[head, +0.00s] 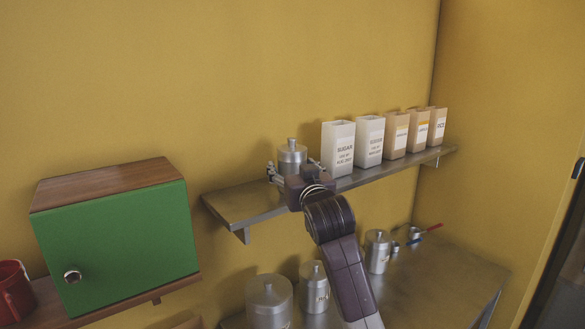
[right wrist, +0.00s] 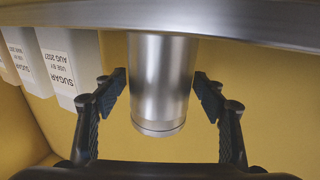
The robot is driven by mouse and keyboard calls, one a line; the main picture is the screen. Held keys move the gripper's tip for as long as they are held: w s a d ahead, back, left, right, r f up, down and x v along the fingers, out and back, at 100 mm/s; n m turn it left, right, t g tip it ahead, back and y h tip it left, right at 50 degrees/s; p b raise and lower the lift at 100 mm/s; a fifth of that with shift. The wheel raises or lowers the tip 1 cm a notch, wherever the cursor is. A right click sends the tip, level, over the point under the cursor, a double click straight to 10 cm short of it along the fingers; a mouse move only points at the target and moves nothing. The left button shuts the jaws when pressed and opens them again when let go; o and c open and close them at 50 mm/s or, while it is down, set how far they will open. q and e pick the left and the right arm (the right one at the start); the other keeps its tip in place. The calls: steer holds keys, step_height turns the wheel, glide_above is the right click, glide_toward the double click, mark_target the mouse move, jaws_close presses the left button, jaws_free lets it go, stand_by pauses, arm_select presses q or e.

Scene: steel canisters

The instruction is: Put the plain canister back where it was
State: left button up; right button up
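A plain steel canister (head: 292,153) with a knobbed lid stands upright at the left part of the wall shelf (head: 240,205). No label shows on it. My right gripper (head: 293,170) is at the canister, one finger on each side. In the right wrist view, which is upside down, the canister (right wrist: 160,85) is between the open fingers of the right gripper (right wrist: 162,92). A gap shows at the right finger; the left finger is very close to the canister. The canister's base meets the shelf (right wrist: 230,18). My left gripper is not in view.
White and tan cartons, including a sugar carton (head: 338,150), stand in a row to the right on the shelf. Below, several canisters, such as a large one (head: 268,300), stand on a steel counter (head: 430,270). A green cabinet (head: 120,245) and red mug (head: 14,290) are left.

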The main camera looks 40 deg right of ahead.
steer(key=shift+r, duration=0.1)
steer(key=b+v, duration=0.2)
steer(key=v, duration=1)
stand_by(0.5)
